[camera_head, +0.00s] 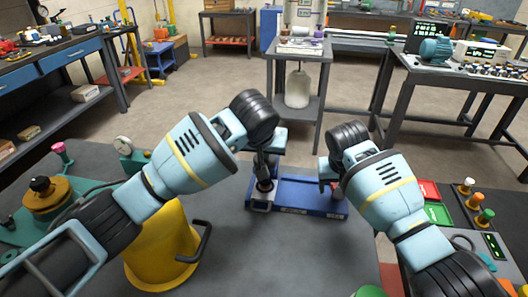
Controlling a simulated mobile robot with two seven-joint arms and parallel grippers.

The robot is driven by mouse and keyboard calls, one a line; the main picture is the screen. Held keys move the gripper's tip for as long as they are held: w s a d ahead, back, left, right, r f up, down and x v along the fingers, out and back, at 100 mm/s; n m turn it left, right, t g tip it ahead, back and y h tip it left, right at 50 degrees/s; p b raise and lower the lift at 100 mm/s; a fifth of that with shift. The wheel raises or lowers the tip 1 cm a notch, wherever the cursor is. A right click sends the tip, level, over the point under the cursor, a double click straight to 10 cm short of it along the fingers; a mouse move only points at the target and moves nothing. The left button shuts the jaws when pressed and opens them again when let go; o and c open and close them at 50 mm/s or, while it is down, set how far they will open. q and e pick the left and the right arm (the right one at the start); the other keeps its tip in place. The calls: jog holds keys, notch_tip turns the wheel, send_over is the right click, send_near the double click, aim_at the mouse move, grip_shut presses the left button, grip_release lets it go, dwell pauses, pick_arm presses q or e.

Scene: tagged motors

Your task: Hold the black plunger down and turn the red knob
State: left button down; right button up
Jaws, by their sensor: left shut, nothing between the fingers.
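A blue fixture (299,192) stands on the dark grey table in front of me. The black plunger (264,185) is at its left end. My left gripper (262,172) points down right over the plunger with its fingers shut and appears to touch its top. The red knob is at the fixture's right end and is mostly hidden; a small reddish part (338,190) shows below my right gripper (331,180). My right gripper is at the knob, but its fingers are too small and covered to tell whether they grip it.
A yellow container with a dark handle (163,246) stands below my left arm. A brass-coloured part with a black knob (45,192) is at far left. The table's middle front is clear.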

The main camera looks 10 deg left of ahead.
pick_arm(q)
jog(key=shift+f, duration=0.25)
pick_arm(e)
jog(key=n+y, duration=0.1)
jog(key=n, duration=0.3)
jog(key=shift+d, duration=0.1)
jog(key=shift+c, duration=0.4)
jog(key=c, duration=1)
jog(key=m, duration=0.3)
jog(key=shift+h, duration=0.4)
jog(key=o, duration=1.1)
pick_arm(q)
jog(key=shift+r, duration=0.7)
pick_arm(e)
jog(key=shift+f, duration=0.1)
pick_arm(q)
notch_tip(320, 180, up, 7)
